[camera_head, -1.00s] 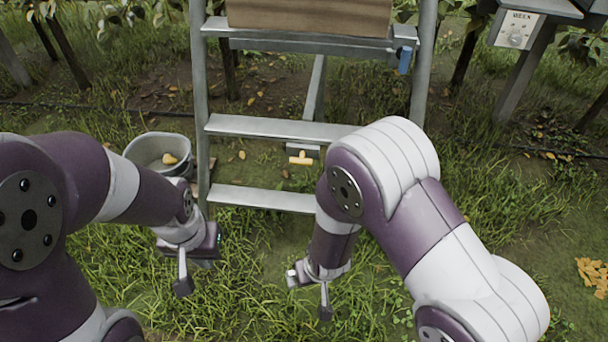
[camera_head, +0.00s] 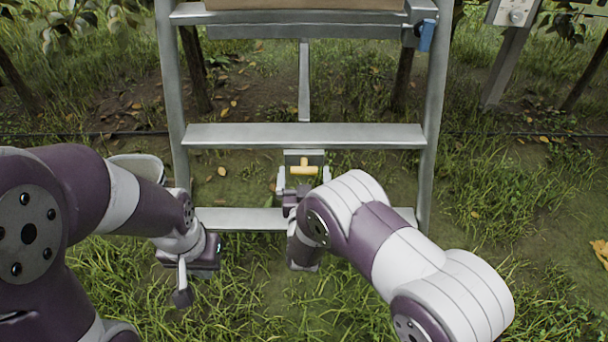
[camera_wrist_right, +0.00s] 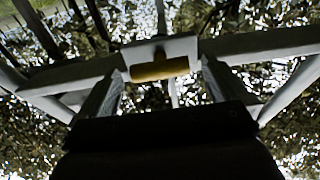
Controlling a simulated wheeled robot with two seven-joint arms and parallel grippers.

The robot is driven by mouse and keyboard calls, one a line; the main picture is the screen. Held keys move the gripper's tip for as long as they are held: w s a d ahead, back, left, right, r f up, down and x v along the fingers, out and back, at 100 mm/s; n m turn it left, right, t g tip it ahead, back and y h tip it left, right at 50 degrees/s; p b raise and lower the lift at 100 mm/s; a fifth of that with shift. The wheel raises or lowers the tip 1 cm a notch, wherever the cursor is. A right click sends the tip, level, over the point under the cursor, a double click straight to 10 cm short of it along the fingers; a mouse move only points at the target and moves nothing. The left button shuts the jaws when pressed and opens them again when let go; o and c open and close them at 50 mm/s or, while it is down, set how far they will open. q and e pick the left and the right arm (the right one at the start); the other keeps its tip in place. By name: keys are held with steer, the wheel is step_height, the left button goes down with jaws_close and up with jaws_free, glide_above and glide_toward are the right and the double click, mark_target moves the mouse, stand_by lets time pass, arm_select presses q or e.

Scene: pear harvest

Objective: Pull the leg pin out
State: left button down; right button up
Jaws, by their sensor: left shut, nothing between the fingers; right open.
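The leg pin (camera_head: 304,169) has a yellow T-shaped handle and sits at a grey block (camera_head: 304,155) on the ladder's rear leg, seen between the two lower steps. My right gripper (camera_head: 303,178) is open, with one finger on each side of the handle. The right wrist view shows the yellow handle (camera_wrist_right: 160,69) between and beyond the spread fingers (camera_wrist_right: 160,85); contact with it cannot be made out. The pin's shaft is hidden in the block. My left gripper (camera_head: 182,297) is shut and empty, low over the grass at the left.
The metal ladder (camera_head: 300,135) stands in front of me, its steps just above and below the pin. A wooden crate (camera_head: 305,4) is on top. A grey bucket (camera_head: 137,163) stands left, partly behind my left arm. A blue clip (camera_head: 427,35) hangs at upper right.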

steer(key=shift+w, duration=1.15)
steer(key=c, duration=1.2)
steer(key=s+p, duration=0.1)
steer(key=s, duration=0.3)
steer(key=shift+s+r+p, duration=0.1)
steer(key=shift+p, duration=0.25)
steer(key=shift+s+f, duration=0.1)
steer(key=shift+f, duration=0.1)
steer(key=o, duration=1.1)
steer(key=shift+f, duration=0.1)
steer(key=shift+o, duration=0.5)
steer(key=shift+s, duration=0.1)
steer(key=shift+s+r, duration=0.2)
steer(key=s+p, duration=0.3)
steer(key=s, duration=0.9)
steer(key=shift+s+p, duration=0.2)
steer(key=shift+p, duration=0.15)
